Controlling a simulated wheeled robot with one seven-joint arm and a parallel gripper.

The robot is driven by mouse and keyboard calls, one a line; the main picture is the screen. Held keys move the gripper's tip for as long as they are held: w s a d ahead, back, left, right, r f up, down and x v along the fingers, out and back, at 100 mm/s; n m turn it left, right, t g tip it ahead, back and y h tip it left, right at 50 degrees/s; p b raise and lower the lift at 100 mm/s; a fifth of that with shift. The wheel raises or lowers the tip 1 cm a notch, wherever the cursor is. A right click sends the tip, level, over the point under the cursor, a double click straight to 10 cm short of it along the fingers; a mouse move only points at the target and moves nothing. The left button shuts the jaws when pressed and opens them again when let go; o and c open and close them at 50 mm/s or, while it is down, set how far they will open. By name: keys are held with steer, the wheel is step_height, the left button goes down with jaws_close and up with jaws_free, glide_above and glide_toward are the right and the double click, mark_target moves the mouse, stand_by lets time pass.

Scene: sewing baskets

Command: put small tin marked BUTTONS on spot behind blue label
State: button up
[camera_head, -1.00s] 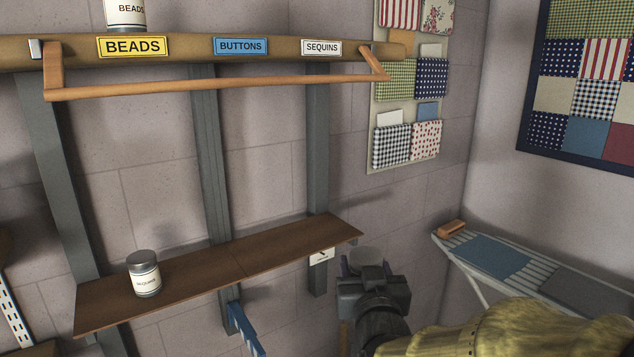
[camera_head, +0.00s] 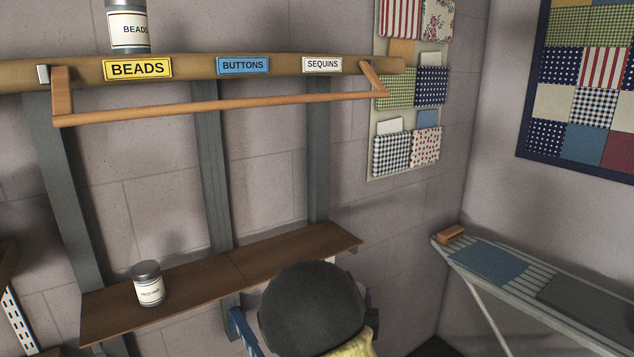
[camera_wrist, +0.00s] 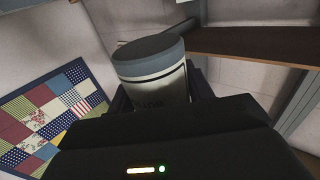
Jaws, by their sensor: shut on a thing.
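In the wrist view my gripper (camera_wrist: 160,94) is shut on a small tin (camera_wrist: 152,62) with a grey lid and a pale label. The label is dim and partly hidden by the gripper, so I cannot read it fully. In the head view a dark rounded part of my arm hides the gripper and the tin. The blue BUTTONS label (camera_head: 242,65) is on the front edge of the upper shelf (camera_head: 195,70), between the yellow BEADS label (camera_head: 138,69) and the white SEQUINS label (camera_head: 322,65). Nothing shows standing behind the blue label; the shelf top is hardly visible.
A BEADS tin (camera_head: 128,32) stands on the upper shelf behind the yellow label. A wooden rail (camera_head: 220,104) runs below that shelf's front. A SEQUINS tin (camera_head: 149,287) stands on the lower shelf (camera_head: 215,272). An ironing board (camera_head: 500,270) is at right.

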steer(key=s+d+f+y+p, duration=0.1)
steer(key=d+f, duration=0.2)
steer(key=f, duration=1)
steer(key=s+d+f+n+y+p, duration=0.1)
steer(key=d+f, duration=0.3)
steer(key=f, duration=0.8)
steer(key=shift+d+f+p, duration=0.15)
steer(key=shift+f+p, duration=0.2)
steer(key=shift+p, duration=0.3)
steer(key=shift+s, duration=0.2)
steer(key=s+f, duration=0.3)
steer(key=s, duration=0.5)
steer(key=shift+s, duration=0.3)
steer(key=shift+f, duration=0.15)
